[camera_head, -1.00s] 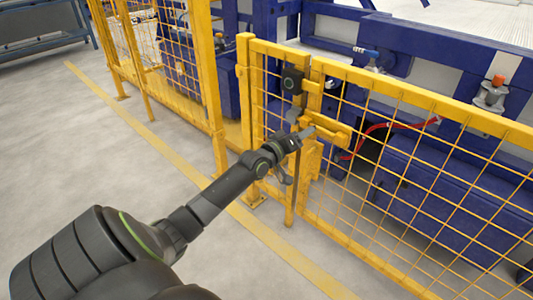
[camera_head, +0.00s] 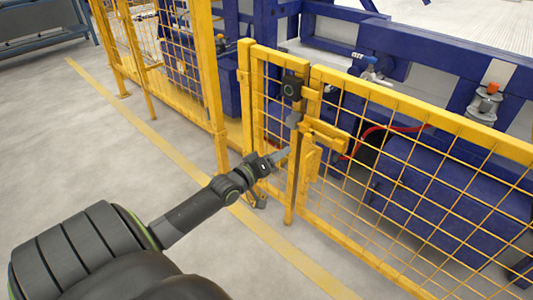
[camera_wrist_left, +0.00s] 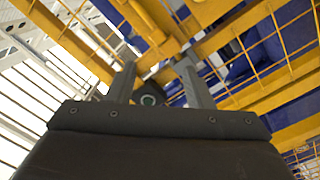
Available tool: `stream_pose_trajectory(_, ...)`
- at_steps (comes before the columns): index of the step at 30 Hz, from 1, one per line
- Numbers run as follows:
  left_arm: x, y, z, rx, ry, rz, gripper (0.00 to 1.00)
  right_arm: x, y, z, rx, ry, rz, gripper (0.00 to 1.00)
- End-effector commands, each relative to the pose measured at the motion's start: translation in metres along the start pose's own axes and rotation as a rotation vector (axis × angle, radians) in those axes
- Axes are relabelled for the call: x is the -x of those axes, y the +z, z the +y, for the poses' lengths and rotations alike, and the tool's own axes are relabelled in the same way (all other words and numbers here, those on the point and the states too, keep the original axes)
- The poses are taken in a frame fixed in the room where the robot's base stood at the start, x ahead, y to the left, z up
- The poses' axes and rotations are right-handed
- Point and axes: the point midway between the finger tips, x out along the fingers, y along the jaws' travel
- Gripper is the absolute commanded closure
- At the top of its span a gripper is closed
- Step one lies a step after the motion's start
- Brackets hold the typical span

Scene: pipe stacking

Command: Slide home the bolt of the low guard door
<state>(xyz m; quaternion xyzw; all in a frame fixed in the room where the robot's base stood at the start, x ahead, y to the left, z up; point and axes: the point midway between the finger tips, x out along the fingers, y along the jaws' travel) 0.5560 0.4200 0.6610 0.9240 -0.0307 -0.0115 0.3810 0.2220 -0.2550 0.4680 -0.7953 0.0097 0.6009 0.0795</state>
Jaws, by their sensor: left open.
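The low guard door (camera_head: 400,175) is a yellow mesh panel on the right, beside a narrow fixed mesh panel (camera_head: 268,100). A yellow bolt assembly (camera_head: 326,136) sits at the door's left edge, below the top rail. A small grey plate (camera_head: 294,120) shows at the post beside it; whether the bolt sits inside it I cannot tell. My left gripper (camera_head: 283,154) is in front of the post, below and left of the bolt, apparently touching nothing. In the left wrist view its two fingers (camera_wrist_left: 157,72) are spread and empty. My right gripper is out of view.
A black switch box with a green ring (camera_head: 291,88) is above the bolt; it also shows between the fingers in the left wrist view (camera_wrist_left: 148,99). Taller yellow fencing (camera_head: 210,70) stands left. Blue machinery (camera_head: 430,190) lies behind the door. The grey floor (camera_head: 100,150) in front is clear.

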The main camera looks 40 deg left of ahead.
Motion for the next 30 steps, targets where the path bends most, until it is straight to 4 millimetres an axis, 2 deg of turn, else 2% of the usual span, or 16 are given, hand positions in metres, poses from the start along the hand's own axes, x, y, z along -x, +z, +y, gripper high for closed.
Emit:
stream_pose_trajectory(3,0.02,-0.002,0.001,-0.001,-0.002,-0.001,0.53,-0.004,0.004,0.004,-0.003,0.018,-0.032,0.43)
stream_pose_trajectory(9,0.037,-0.001,0.001,0.0,0.0,0.0,0.53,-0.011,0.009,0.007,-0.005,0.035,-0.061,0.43)
stream_pose_trajectory(30,0.041,0.003,-0.001,-0.004,-0.007,-0.007,0.53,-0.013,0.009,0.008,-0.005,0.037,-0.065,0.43)
